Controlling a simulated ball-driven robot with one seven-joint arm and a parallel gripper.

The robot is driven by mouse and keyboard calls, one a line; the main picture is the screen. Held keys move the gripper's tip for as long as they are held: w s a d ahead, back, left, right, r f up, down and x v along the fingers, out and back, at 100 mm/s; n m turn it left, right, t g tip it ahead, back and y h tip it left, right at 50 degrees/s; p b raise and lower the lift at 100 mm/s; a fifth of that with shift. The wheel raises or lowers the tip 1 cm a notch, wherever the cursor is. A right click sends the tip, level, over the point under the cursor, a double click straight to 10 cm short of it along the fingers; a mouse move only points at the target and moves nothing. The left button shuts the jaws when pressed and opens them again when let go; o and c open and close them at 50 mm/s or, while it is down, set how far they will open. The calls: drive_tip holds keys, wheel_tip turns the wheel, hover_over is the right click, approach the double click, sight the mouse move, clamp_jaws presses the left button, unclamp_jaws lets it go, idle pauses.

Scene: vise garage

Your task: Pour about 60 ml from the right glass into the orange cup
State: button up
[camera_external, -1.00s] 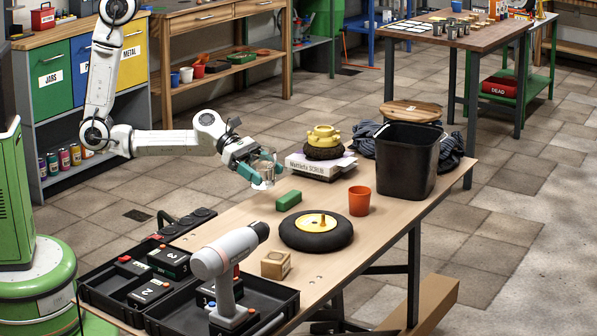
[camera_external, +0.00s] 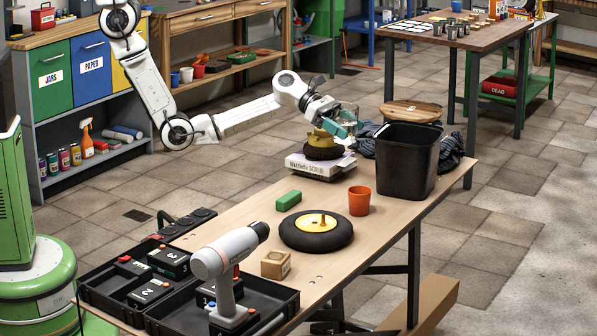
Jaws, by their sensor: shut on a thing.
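The orange cup (camera_external: 359,201) stands upright on the workbench, right of the middle, and its inside is hidden. My gripper (camera_external: 345,124), with teal fingers, is shut on a clear glass (camera_external: 351,111). No other glass can be made out on the bench.
A black bin (camera_external: 405,165) stands right of the cup. A black wheel with a yellow hub (camera_external: 316,231) lies in front of it. A green block (camera_external: 288,201), books (camera_external: 320,166) with a yellow piece (camera_external: 321,139), and a wooden block (camera_external: 276,264) are nearby. A drill (camera_external: 226,270) stands at the front.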

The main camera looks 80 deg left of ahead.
drive_tip(key=shift+w+a+r, duration=0.2)
drive_tip(key=shift+w+r, duration=0.5)
drive_tip(key=shift+w, duration=0.05)
drive_tip(key=f, duration=1.1)
drive_tip(key=shift+w+a+f, duration=0.1)
drive_tip(key=shift+w+f, duration=0.1)
drive_tip(key=shift+f, duration=0.15)
